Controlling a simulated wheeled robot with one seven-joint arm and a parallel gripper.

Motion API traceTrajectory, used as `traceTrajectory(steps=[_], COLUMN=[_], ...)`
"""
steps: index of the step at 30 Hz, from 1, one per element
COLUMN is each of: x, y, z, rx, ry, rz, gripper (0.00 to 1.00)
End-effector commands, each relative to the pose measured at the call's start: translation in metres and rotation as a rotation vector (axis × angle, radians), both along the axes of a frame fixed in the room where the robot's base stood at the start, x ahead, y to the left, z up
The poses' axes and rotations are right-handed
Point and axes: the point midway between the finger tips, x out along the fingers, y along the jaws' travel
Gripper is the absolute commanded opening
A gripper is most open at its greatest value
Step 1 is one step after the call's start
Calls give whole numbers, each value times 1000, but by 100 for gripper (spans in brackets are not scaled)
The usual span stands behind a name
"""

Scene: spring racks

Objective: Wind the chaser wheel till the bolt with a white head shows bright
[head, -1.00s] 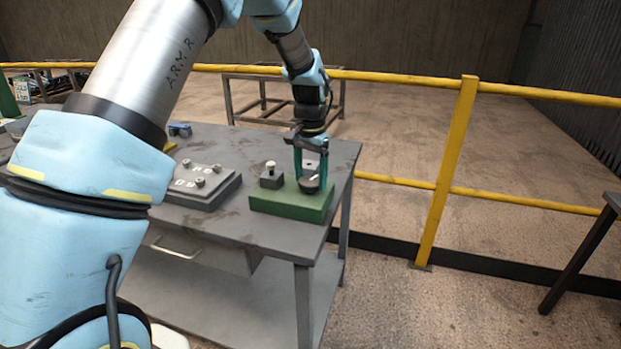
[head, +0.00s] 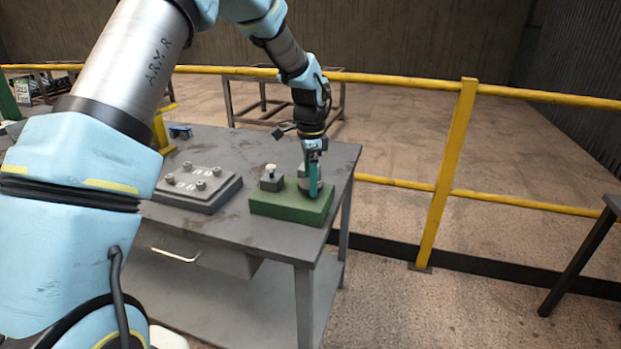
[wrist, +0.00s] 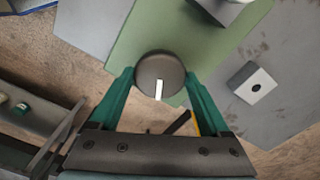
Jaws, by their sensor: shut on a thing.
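The chaser wheel (wrist: 150,69) is a dark round knob with a white mark, on a green base (head: 285,207) at the table's right end. My gripper (head: 311,190) points down over it and is shut on it; in the wrist view the two green fingers (wrist: 160,82) press its opposite sides. The white mark points towards my palm there. The bolt with a white head (head: 271,168) stands upright on a small dark block left of the wheel. Its head looks white and fairly bright. In the head view my fingers hide much of the wheel.
A grey plate with several bolts (head: 197,187) lies left of the green base on the grey table (head: 240,232). A small block with a pale, holed top (wrist: 256,85) shows in the wrist view. A yellow railing (head: 447,165) runs behind the table.

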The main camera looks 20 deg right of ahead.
Motion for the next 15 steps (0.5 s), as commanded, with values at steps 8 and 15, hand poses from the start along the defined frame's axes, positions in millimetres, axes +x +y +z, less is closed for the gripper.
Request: traceTrajectory(steps=[8, 15], x=[1, 1], y=[-1, -1], z=[1, 1], rx=[-3, -3], ry=[-2, -2], rz=[-42, -43], gripper=[25, 25])
